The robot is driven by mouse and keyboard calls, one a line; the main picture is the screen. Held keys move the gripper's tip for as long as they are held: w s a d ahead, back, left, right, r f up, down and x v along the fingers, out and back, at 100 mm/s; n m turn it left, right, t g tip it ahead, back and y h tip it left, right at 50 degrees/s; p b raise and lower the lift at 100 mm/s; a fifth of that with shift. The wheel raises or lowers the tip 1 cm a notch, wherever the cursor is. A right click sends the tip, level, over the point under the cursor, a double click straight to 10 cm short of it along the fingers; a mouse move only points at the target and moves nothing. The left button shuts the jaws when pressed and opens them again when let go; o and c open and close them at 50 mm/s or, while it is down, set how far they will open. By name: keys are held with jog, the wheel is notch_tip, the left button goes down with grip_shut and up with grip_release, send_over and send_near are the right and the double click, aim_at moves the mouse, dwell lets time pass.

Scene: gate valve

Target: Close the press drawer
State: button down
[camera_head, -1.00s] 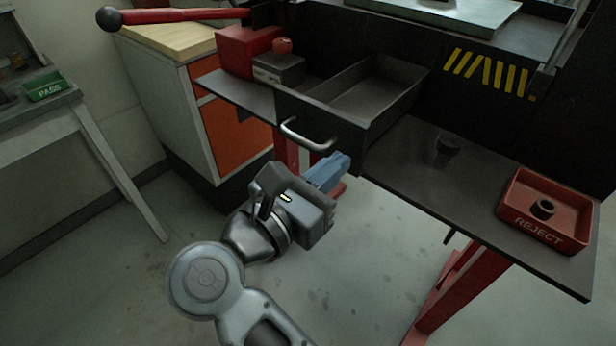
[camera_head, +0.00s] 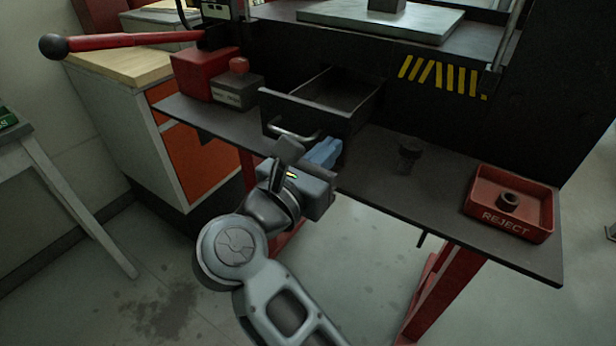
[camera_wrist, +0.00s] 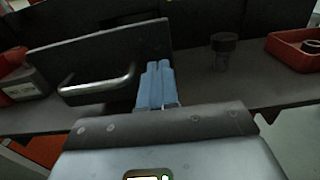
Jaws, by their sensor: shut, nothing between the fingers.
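The press drawer (camera_head: 318,112) is a dark, empty-looking box that stands partly open from the black press, above the shelf. Its front panel (camera_wrist: 100,60) carries a curved silver handle (camera_head: 293,134), which also shows at the left in the wrist view (camera_wrist: 97,86). My gripper (camera_head: 328,150) has blue fingers, shut and empty. In the wrist view the fingers (camera_wrist: 157,75) point at the right end of the drawer front, to the right of the handle. I cannot tell whether the fingertips touch the panel.
A dark knobbed part (camera_head: 409,152) stands on the shelf (camera_head: 390,190) right of the drawer. A red REJECT tray (camera_head: 511,203) sits farther right. A red box (camera_head: 204,72) and a grey box with a red button (camera_head: 237,88) stand left. A red lever (camera_head: 130,41) reaches left.

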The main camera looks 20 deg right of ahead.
jog(key=b+x, duration=0.2)
jog(key=x, duration=1.5)
jog(key=shift+w+d, duration=0.15)
jog(key=shift+d, duration=0.05)
jog(key=shift+w+d+r, duration=0.1)
jog(key=shift+d+r, duration=0.05)
jog(key=shift+d, duration=0.1)
jog(key=shift+d, duration=0.1)
